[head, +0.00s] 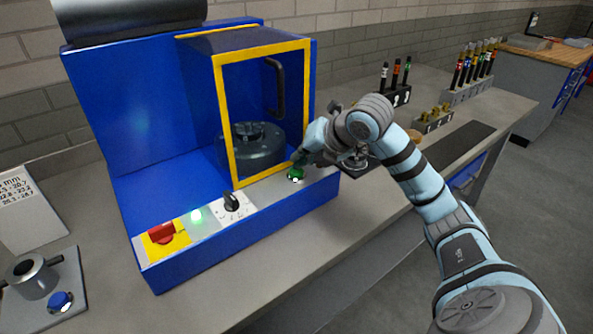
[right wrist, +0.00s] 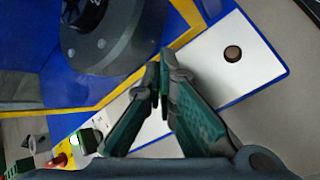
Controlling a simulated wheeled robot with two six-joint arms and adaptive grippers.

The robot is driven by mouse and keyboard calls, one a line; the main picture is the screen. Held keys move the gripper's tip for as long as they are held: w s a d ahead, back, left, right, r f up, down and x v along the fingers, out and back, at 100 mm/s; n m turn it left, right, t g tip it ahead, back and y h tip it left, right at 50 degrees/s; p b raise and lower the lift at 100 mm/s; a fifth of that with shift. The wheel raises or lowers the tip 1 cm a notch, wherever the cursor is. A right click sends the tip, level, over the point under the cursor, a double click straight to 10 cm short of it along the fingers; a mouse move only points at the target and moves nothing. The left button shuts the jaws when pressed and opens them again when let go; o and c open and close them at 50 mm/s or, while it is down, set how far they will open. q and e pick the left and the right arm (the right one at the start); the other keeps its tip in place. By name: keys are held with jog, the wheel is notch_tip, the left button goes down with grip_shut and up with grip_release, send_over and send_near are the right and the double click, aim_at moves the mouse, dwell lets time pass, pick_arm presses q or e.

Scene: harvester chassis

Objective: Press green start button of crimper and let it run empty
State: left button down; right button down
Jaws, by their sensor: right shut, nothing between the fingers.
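The blue crimper (head: 130,130) stands on the bench with a sloped control panel along its front. The green start button (head: 296,175) is at the right part of the panel, with a bright spot on it. My right gripper (head: 297,160) is shut and empty, its tips just above and behind that button; I cannot tell whether they touch it. In the right wrist view the closed dark green fingers (right wrist: 160,70) point over the panel near the yellow frame edge. My left gripper is not in view.
A green lamp (head: 196,215) glows between the red stop button (head: 162,233) and black rotary knob (head: 231,201). The yellow-framed guard (head: 222,120) stands before the round die head (head: 257,150). A dark round button (right wrist: 232,53) shows on the white panel. Tool racks (head: 468,90) stand right.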

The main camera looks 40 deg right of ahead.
jog(key=shift+f+b, duration=0.3)
jog(key=shift+f, duration=0.1)
dwell(0.5)
jog(key=shift+r+p, duration=0.8)
jog(key=shift+r, duration=0.1)
notch_tip(320, 180, up, 5)
jog(key=p, duration=0.4)
jog(key=shift+r+p, duration=0.1)
jog(key=shift+p, duration=0.25)
